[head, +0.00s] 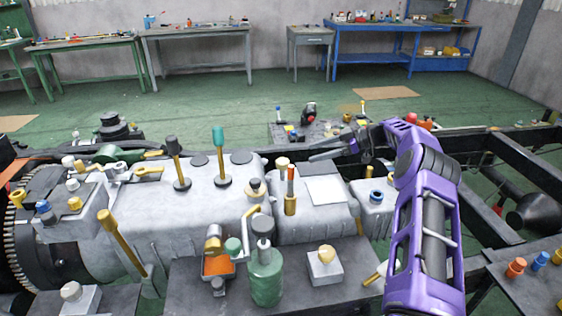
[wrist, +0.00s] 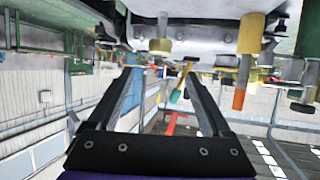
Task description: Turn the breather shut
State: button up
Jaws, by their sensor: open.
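No part is marked as the breather, so I cannot tell for sure which fitting it is. A cream-topped knob (head: 282,164) stands on the grey gearbox housing; a similar brass-and-cream knob (wrist: 160,45) shows between the finger lines in the wrist view. Beside it is an upright brass and orange fitting (head: 290,190), at the right in the wrist view (wrist: 240,85). A brown-topped knob with a black base (head: 256,187) stands just left. My gripper (head: 328,151) is above the housing, pointing left. In the wrist view its fingers (wrist: 162,74) are open and empty.
Levers with black (head: 173,148) and teal (head: 218,140) handles stand left on the housing. A green bottle (head: 265,275) and an orange-faced box (head: 218,265) are on the near ledge. A black frame rail (head: 480,138) runs behind. Workbenches stand far back.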

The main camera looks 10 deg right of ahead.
aim_at(284, 161)
jog(key=x, duration=1.2)
jog(key=shift+f, duration=0.1)
grip_shut()
jog(key=shift+d, duration=0.1)
jog(key=shift+m+t+h, duration=0.3)
jog(key=shift+m+t, duration=0.2)
jog(key=m+t+b, duration=0.1)
jog(key=b, duration=0.1)
jog(key=m+t+h+b, duration=0.1)
jog(key=b, duration=0.1)
jog(key=shift+s+f+m+t, duration=0.1)
jog(key=shift+f+m+t, duration=0.15)
jog(key=shift+m+t, duration=0.05)
jog(key=shift+r+m+t+h+b, duration=0.2)
jog(key=shift+m+t+h+b, duration=0.65)
jog(key=shift+m+t+h, duration=0.2)
jog(key=shift+m, duration=0.25)
